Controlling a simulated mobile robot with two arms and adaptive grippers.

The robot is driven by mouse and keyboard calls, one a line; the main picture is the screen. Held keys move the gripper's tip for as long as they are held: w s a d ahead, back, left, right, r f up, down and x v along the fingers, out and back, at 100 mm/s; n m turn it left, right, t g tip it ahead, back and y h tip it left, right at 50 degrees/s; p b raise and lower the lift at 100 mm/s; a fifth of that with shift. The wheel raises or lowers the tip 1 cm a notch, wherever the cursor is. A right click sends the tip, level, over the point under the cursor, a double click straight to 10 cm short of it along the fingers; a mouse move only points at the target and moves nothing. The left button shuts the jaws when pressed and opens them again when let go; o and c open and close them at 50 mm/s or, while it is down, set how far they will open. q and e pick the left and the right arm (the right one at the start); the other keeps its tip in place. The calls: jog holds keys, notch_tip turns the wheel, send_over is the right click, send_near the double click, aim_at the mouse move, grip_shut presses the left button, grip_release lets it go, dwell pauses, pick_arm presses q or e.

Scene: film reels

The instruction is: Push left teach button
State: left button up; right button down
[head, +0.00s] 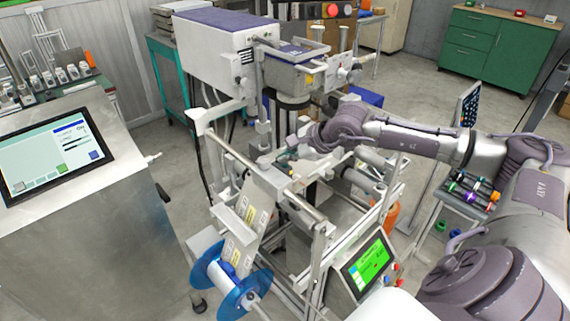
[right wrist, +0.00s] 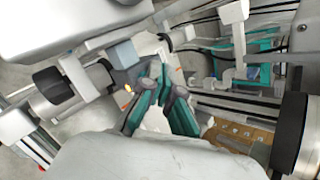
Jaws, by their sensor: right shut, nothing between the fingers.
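My right gripper (head: 284,158) reaches in from the right to the middle of the labelling machine (head: 330,225). In the right wrist view its teal-lined fingers (right wrist: 163,82) are shut with nothing between them. A small grey sensor block (right wrist: 124,58) sits just left of the fingertips in that view. A small lit yellow-orange spot (right wrist: 128,88) shows on the dark housing below it, close beside the left finger. I cannot tell whether this spot is the left teach button, nor whether a finger touches the housing. The left gripper is not in view.
Bars and rollers of the machine surround my right gripper closely. A black-capped roller (right wrist: 52,88) lies left in the wrist view. A blue reel (head: 228,283) and a green-screened panel (head: 367,264) are at the machine's front. A steel cabinet with a touchscreen (head: 55,152) stands left.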

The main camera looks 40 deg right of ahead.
aim_at(287, 165)
jog(key=shift+f+b, duration=0.3)
jog(key=shift+b, duration=0.1)
jog(key=shift+r, duration=0.15)
dwell(0.5)
jog(key=shift+r, duration=0.7)
jog(key=shift+r+p, duration=0.15)
jog(key=shift+p, duration=0.15)
jog(key=shift+r+p, duration=1.1)
jog(key=shift+r, duration=1.3)
jog(key=shift+f, duration=0.1)
